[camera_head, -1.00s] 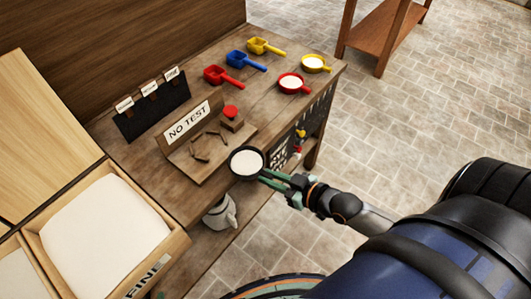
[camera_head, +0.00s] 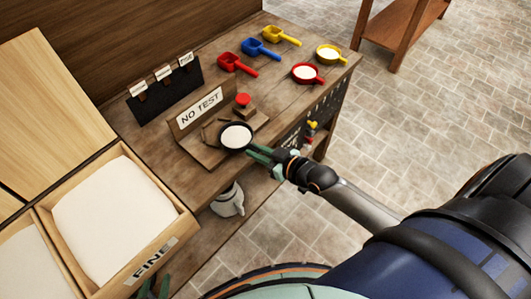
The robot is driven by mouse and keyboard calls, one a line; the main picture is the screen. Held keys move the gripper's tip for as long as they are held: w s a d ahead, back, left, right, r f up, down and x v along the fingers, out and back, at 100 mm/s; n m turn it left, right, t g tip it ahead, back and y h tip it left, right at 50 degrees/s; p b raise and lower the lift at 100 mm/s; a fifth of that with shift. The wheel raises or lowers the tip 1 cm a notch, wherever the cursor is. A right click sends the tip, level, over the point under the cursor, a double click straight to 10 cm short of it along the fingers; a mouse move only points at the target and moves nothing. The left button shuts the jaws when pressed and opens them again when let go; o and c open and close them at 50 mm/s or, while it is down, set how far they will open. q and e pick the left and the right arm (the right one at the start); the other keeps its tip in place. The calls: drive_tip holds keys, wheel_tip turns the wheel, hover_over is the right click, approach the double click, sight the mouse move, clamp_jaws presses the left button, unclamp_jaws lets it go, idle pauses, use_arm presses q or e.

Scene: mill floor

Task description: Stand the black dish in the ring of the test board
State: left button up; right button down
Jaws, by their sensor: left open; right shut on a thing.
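The black dish (camera_head: 236,136), filled with white powder, is held level by my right gripper (camera_head: 262,154), which is shut on its handle side. The dish is over the front of the test board (camera_head: 205,154), a wooden board with a "NO TEST" sign (camera_head: 199,107). The ring (camera_head: 209,133) is mostly hidden behind the dish; a dark piece of it shows at the dish's left. I cannot tell whether the dish touches it. My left gripper (camera_head: 153,287) shows only in part at the bottom edge, open, beside the flour bin, away from the dish.
A red-knobbed block (camera_head: 243,105) stands at the board's right. Red (camera_head: 306,74) and yellow (camera_head: 330,54) dishes and several coloured scoops sit further back on the bench. A bin marked FINE (camera_head: 110,220) is at left.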

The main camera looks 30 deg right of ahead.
sight(237, 139)
drive_tip(key=w, duration=0.1)
drive_tip(key=w+b, duration=0.1)
drive_tip(key=w+a, duration=0.1)
drive_tip(key=shift+w+a+f, duration=0.1)
drive_tip(key=shift+w+f, duration=0.1)
drive_tip(key=shift+f, duration=0.05)
drive_tip(key=w+b, duration=0.1)
drive_tip(key=w, duration=0.1)
drive_tip(key=w+a+b, duration=0.1)
drive_tip(key=w, duration=0.1)
drive_tip(key=shift+a+f+b, duration=0.15)
drive_tip(key=shift+a+b, duration=0.05)
drive_tip(key=shift+b, duration=0.2)
drive_tip(key=shift+f, duration=0.25)
drive_tip(key=shift+f+b, duration=0.5)
drive_tip(key=shift+f, duration=0.05)
drive_tip(key=c, duration=0.7)
unclamp_jaws()
drive_tip(key=shift+c, duration=0.2)
drive_tip(key=shift+s, duration=0.1)
